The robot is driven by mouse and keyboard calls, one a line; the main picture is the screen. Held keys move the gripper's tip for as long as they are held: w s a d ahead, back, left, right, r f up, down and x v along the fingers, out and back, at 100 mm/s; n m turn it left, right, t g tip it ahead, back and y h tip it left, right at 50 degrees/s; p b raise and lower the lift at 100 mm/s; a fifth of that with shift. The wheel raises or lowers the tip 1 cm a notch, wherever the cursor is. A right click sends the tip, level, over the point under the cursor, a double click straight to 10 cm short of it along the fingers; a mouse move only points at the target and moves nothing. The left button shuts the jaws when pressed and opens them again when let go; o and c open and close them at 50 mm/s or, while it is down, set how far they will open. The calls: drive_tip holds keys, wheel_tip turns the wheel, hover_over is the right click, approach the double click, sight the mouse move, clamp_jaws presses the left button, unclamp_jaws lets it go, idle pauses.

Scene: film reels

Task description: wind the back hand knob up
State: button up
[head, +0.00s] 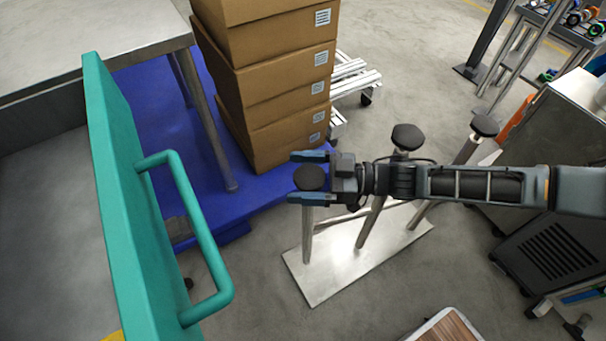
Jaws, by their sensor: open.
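Three metal posts with round black knobs stand on a flat metal base plate (378,258). The left knob (309,179) is framed by the two blue fingers of my gripper (300,177), one on its upper side and one on its lower side in the picture. My gripper is open; whether a finger touches this knob, I cannot tell. The middle knob (408,137) and the right knob (484,125) stand clear beyond my arm. My arm comes in from the right and hides parts of their posts. Which knob is the back one is not marked.
A teal panel with a handle (209,245) stands at the left. Stacked cardboard boxes (275,80) rest on a blue platform (172,120) close behind the left knob. A grey cabinet (555,255) stands at the right. Grey floor lies open around the plate.

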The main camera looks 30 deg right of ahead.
drive_tip(key=v, duration=0.8)
drive_tip(key=shift+p, duration=0.45)
drive_tip(key=shift+f, duration=0.1)
